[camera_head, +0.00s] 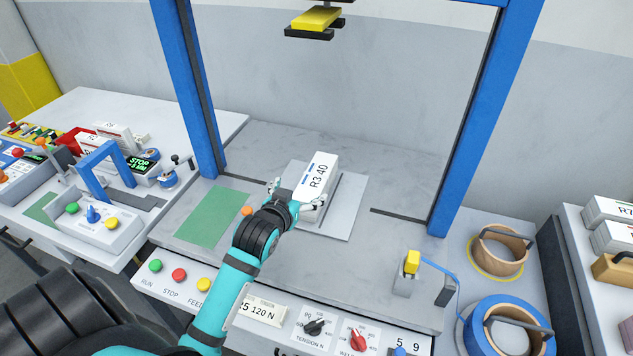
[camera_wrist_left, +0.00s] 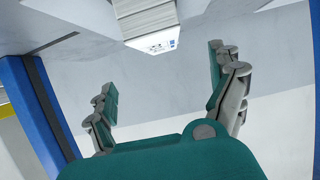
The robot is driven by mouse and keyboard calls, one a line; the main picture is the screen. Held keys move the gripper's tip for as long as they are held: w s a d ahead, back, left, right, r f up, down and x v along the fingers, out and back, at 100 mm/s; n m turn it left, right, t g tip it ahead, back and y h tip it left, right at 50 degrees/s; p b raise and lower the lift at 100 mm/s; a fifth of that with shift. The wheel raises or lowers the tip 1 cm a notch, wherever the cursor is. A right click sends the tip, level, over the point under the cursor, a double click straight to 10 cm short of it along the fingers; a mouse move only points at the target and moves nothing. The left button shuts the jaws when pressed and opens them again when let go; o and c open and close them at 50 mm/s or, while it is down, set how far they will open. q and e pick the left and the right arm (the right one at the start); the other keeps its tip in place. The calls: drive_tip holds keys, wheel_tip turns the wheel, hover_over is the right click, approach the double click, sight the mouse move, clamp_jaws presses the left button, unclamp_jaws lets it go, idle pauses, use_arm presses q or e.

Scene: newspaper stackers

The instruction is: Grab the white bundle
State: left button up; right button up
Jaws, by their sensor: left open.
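The white bundle (camera_head: 318,178), a block marked "R3 40", lies on a grey plate under the blue frame in the head view. Its end also shows at the top of the left wrist view (camera_wrist_left: 152,36). My left gripper (camera_head: 297,196) is open at the near end of the bundle, and its fingers partly cover that end. In the left wrist view the space between the fingers (camera_wrist_left: 163,70) is empty, and the bundle appears beyond the fingertips. I cannot tell whether a finger touches it. My right gripper is out of view.
The blue frame (camera_head: 459,130) stands on both sides of the bundle, with a yellow-and-black head (camera_head: 316,19) above. A green mat (camera_head: 212,216) lies left. A yellow-topped post (camera_head: 412,262) and tape rolls (camera_head: 500,250) are at right. Buttons and knobs line the front panel.

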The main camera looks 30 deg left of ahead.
use_arm(q)
approach(315, 178)
drive_tip(key=x, duration=0.3)
drive_tip(key=shift+d+r, duration=0.1)
drive_tip(key=shift+r, duration=0.05)
drive_tip(key=shift+p+x, duration=0.4)
drive_tip(key=shift+x, duration=0.4)
drive_tip(key=shift+w, duration=0.3)
drive_tip(key=x, duration=0.1)
drive_tip(key=p+x, duration=0.1)
drive_tip(key=x, duration=0.1)
drive_tip(key=shift+w+a+f, duration=0.15)
drive_tip(key=shift+a+f, duration=0.1)
drive_tip(key=shift+w+a+f, duration=0.1)
drive_tip(key=shift+w+f, duration=0.15)
drive_tip(key=shift+w, duration=0.15)
drive_tip(key=shift+c, duration=0.7)
drive_tip(key=c, duration=1.6)
drive_tip(key=shift+r, duration=0.25)
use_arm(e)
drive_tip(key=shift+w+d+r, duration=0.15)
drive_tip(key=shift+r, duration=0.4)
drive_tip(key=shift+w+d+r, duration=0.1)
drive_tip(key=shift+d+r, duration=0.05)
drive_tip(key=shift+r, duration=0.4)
